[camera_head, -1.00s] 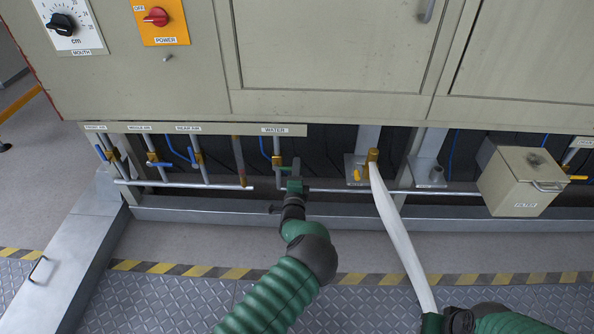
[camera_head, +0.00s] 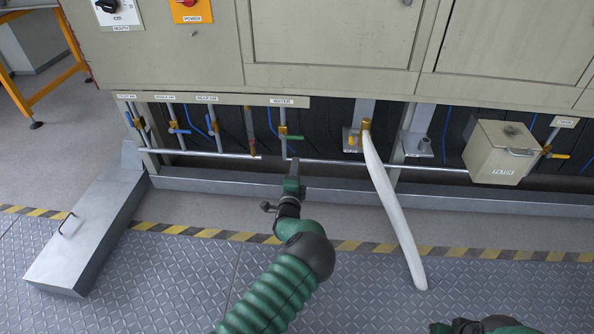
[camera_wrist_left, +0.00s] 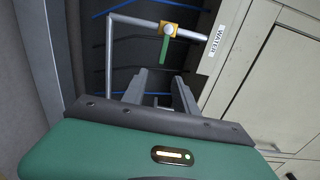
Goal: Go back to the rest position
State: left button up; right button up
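My left gripper (camera_head: 294,168) is in front of the lower pipes, just below the water valve (camera_head: 283,131) and apart from it. The left wrist view shows its two fingers (camera_wrist_left: 160,84) spread with nothing between them. The valve's green handle (camera_head: 295,138) points right, across its pipe; in the wrist view the handle (camera_wrist_left: 165,49) is beyond the fingertips. My right gripper (camera_head: 466,327) is at the bottom edge, mostly cut off, so its fingers cannot be made out. It is apart from the white hose (camera_head: 391,210).
The hose hangs from a brass fitting (camera_head: 366,125), its lower end over the tread-plate floor (camera_head: 160,285). The furnace cabinet (camera_head: 340,75) stands ahead. A filter box (camera_head: 500,152) is at the right and a grey metal cover (camera_head: 90,235) at the left. The near floor is open.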

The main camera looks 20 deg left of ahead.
pick_arm(q)
jog(key=s+a+r+n+g+y+p, duration=0.1)
jog(key=s+a+r+n+g+p, duration=0.2)
jog(key=s+a+n+g, duration=0.25)
jog(key=s+d+r+n+g+h+p, duration=0.25)
jog(key=s+d, duration=0.25)
jog(key=s, duration=0.7)
jog(key=s+d+r+n+g+h+p, duration=0.1)
jog(key=s+d+r+n+g, duration=0.3)
jog(key=s, duration=0.8)
jog(key=s+d+r+n+g+h+p, duration=0.1)
jog(key=s+d+r+n+g+h, duration=0.15)
jog(key=s+d, duration=0.65)
jog(key=w+p+v, duration=0.3)
jog(key=p+v, duration=1.5)
jog(key=p, duration=0.1)
jog(key=w+a+r+p+v, duration=0.1)
jog(key=w+p+v, duration=0.2)
jog(key=p+v, duration=1.5)
jog(key=shift+a+r+p, duration=0.3)
jog(key=shift+r+p, duration=0.1)
jog(key=shift+r, duration=0.4)
jog(key=shift+n, duration=0.25)
